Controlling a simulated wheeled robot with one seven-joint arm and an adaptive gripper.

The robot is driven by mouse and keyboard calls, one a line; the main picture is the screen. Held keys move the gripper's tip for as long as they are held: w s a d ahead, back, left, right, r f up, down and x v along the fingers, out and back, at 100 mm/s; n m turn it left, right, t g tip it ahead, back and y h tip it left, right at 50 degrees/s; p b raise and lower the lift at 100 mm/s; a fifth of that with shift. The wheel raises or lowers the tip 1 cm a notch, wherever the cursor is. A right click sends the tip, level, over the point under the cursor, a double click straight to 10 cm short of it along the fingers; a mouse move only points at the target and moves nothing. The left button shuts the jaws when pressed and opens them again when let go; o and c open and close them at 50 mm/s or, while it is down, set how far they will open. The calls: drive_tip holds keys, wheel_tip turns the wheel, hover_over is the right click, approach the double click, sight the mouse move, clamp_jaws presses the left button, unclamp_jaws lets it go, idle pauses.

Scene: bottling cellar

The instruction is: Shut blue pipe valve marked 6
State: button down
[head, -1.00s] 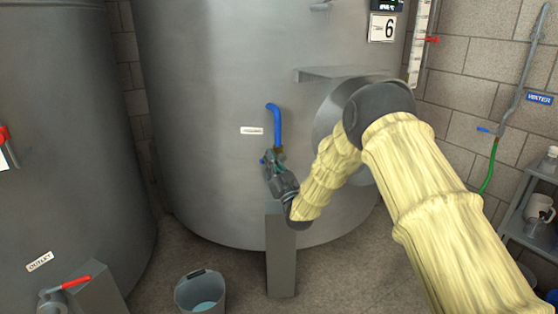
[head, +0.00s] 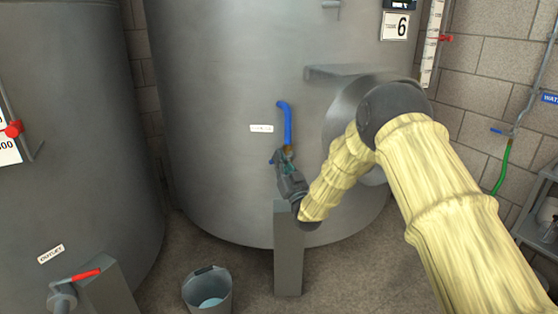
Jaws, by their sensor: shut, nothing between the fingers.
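The tank marked 6 (head: 225,110) stands in the middle of the head view, with its number plate (head: 396,26) at the top right. A blue pipe (head: 287,122) comes out of its front beside a small white label (head: 261,128). My gripper (head: 279,158) is at the lower end of the blue pipe, shut, with nothing between its fingers. A small blue part shows just left of the fingertips. The gripper hides most of the valve there, so I cannot tell the handle's position or whether the fingers touch it.
A grey post (head: 288,255) stands under my gripper. A bucket (head: 207,290) is on the floor to its left. A red-handled outlet valve (head: 80,277) is at the lower left. A shelf (head: 540,215) and a green hose (head: 502,168) are at the right.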

drive_tip(key=s+d+f+p, duration=0.1)
drive_tip(key=s+d, duration=0.4)
drive_tip(key=s, duration=0.3)
drive_tip(key=shift+f+p, duration=0.25)
drive_tip(key=shift+p, duration=0.05)
drive_tip(key=shift+f, duration=0.1)
